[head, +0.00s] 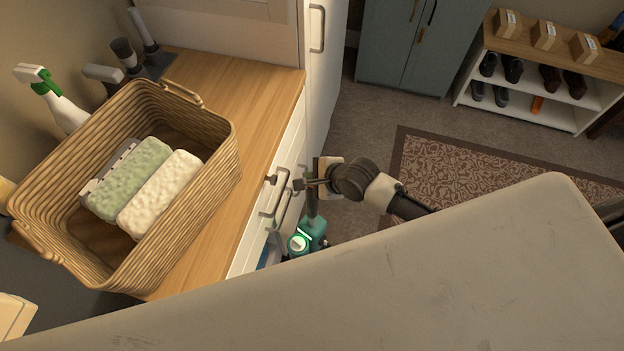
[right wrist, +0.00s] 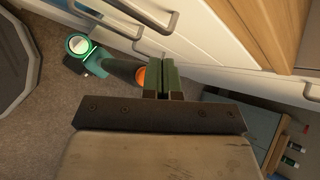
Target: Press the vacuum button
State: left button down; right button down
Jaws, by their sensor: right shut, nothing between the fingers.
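The vacuum (head: 316,228) is teal, with a round pale face ringed in bright green (head: 299,243). It is beside the white cabinet front, below my right gripper (head: 301,184) in the head view. In the right wrist view the vacuum (right wrist: 103,60) lies to the left of the fingers, with the pale green-ringed face at its far end and an orange ring close to the fingertips. My right gripper (right wrist: 162,76) is shut and empty, near the cabinet handles. I cannot tell whether it touches the vacuum's tube. My left gripper is not in view.
A wicker basket (head: 205,205) with folded towels stands on the wooden counter (head: 262,95). A spray bottle (head: 62,108) is behind it. Cabinet handles (head: 268,200) stick out near my right gripper. A rug (head: 440,165), a shoe rack (head: 530,102) and a blue-grey cabinet (head: 405,45) are farther back.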

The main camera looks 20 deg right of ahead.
jog(key=shift+f, duration=0.15)
dwell(0.5)
jog(key=shift+f, duration=0.3)
jog(key=shift+r+p, duration=0.45)
jog(key=shift+p, duration=0.4)
notch_tip(320, 180, up, 6)
jog(key=p, duration=0.7)
jog(key=shift+r, duration=0.1)
